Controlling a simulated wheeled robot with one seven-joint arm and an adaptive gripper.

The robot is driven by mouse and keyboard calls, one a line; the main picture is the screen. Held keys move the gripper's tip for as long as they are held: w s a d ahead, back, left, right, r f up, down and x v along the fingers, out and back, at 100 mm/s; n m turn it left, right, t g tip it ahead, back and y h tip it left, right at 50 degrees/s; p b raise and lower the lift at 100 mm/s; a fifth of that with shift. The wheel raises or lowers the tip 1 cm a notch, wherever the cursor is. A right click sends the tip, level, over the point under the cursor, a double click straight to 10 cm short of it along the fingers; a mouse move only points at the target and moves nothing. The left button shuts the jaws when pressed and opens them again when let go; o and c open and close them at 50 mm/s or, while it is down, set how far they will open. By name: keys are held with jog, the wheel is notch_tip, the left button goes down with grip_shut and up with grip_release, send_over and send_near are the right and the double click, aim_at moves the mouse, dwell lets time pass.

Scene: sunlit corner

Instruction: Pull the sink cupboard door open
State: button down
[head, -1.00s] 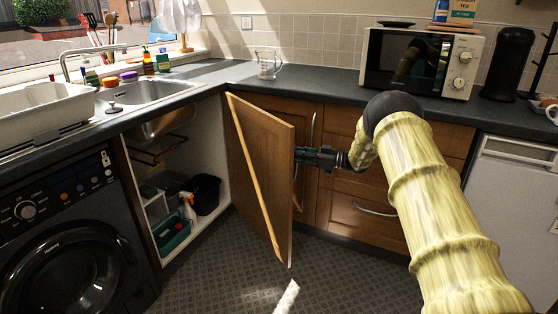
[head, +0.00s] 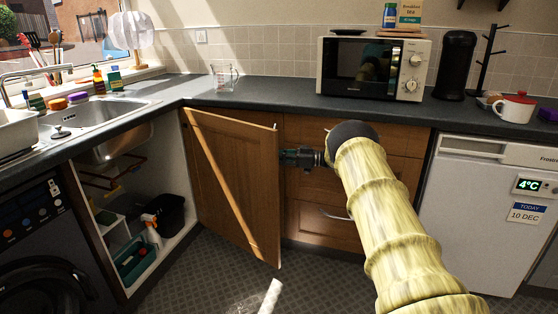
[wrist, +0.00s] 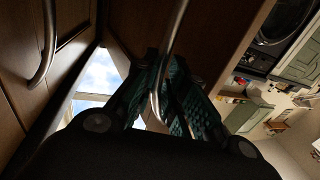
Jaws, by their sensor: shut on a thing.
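The sink cupboard door (head: 232,180) is a brown wooden door standing wide open, swung out to the right of the cupboard opening. My gripper (head: 290,157) is at the outer face of the door near its free edge, partly hidden behind it in the head view. In the wrist view my gripper (wrist: 163,100) has its two teal-padded fingers closed around the metal bar handle (wrist: 171,40) of the door. The open cupboard (head: 150,215) shows a spray bottle (head: 151,230), a dark bin (head: 170,212) and a green caddy (head: 135,262) inside.
The washing machine (head: 40,240) stands left of the cupboard. Drawers (head: 325,222) and a white fridge (head: 480,215) lie to the right. The worktop (head: 280,100) runs above, carrying a microwave (head: 370,68) and a jug (head: 224,77). The patterned floor (head: 205,275) before the door is mostly clear.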

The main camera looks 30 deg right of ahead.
jog(key=shift+w+a+r, duration=0.2)
jog(key=shift+a, duration=0.1)
jog(key=c, duration=1.9)
grip_release()
jog(key=o, duration=0.4)
jog(key=shift+w+a+f, duration=0.1)
jog(key=shift+w+a, duration=0.05)
jog(key=shift+a, duration=0.2)
jog(key=shift+o, duration=0.2)
jog(key=v, duration=1.2)
jog(key=shift+s+d, duration=0.15)
jog(key=shift+s, duration=0.2)
